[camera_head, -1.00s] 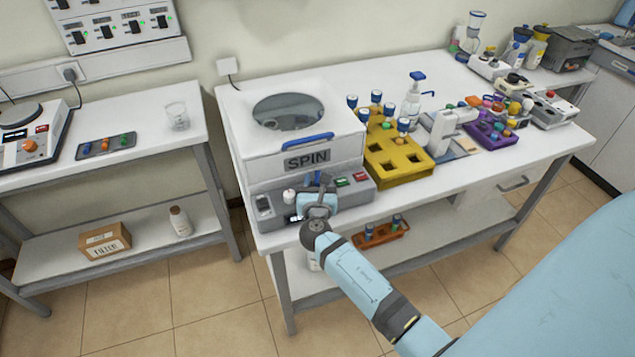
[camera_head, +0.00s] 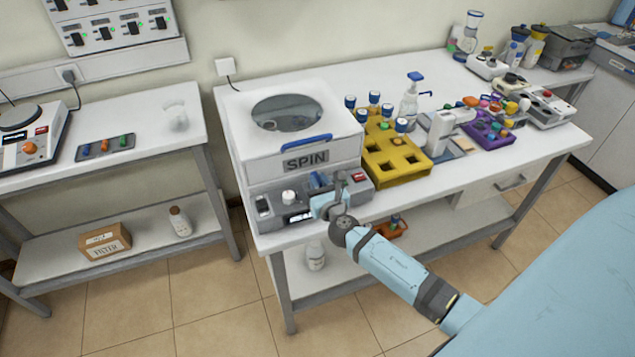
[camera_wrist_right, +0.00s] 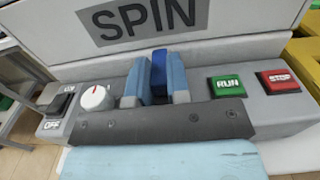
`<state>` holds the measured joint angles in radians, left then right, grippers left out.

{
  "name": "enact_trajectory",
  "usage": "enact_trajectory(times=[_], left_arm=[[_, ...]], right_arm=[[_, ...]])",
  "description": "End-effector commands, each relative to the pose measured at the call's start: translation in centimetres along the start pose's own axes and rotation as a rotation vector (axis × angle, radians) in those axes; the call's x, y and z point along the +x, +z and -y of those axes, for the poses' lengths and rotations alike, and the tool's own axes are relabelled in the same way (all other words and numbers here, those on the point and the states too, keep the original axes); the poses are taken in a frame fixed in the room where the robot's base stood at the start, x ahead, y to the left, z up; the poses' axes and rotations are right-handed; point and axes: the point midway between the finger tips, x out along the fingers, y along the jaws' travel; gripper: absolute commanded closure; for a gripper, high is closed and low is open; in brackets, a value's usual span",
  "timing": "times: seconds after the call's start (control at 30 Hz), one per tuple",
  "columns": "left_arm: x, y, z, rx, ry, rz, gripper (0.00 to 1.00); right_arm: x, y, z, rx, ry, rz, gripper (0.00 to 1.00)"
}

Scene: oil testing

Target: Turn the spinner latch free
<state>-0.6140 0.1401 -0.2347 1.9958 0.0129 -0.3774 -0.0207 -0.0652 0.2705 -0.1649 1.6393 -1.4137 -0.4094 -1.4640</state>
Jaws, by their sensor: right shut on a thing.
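The spinner (camera_head: 290,165) is a white box with a SPIN label and a round window in its lid. Its blue latch (camera_head: 317,180) sits on the grey front panel, partly covered by my right gripper (camera_head: 330,192). In the right wrist view the dark blue latch (camera_wrist_right: 159,72) stands between the two light blue fingers of my right gripper (camera_wrist_right: 156,85), which is shut on it. The latch's lower part is hidden by the gripper. My left gripper is not in view.
A white knob (camera_wrist_right: 96,97) and an on/off switch (camera_wrist_right: 60,103) lie left of the latch. A green RUN button (camera_wrist_right: 227,86) and a red STOP button (camera_wrist_right: 278,80) lie close on its right. A yellow rack (camera_head: 395,160) with blue-capped tubes stands right of the spinner.

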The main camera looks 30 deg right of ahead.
Motion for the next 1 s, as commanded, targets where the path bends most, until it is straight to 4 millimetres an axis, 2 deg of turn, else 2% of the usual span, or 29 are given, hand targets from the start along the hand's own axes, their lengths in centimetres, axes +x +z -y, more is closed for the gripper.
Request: enact_trajectory(times=[0.3,0.33,0.4,0.43,0.77,0.87,1.0], left_arm=[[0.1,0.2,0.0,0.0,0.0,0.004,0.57],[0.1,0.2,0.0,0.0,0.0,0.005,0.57],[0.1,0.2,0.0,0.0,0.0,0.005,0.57],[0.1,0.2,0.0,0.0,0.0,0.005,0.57],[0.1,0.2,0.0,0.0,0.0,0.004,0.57],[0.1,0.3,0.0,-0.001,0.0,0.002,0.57],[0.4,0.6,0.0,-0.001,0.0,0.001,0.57]], right_arm=[[0.0,0.0,0.0,0.0,0.011,0.0,1.0],[0.0,0.0,0.0,0.0,0.011,0.0,0.78],[0.0,0.0,0.0,0.0,0.01,0.0,0.62],[0.0,0.0,0.0,0.0,0.01,0.0,0.57],[-0.4,-0.1,0.0,0.0,0.01,-0.001,0.57],[-1.4,-0.1,0.0,0.0,0.01,-0.001,0.57],[-4.3,-0.3,0.0,0.0,0.011,-0.003,0.57]])
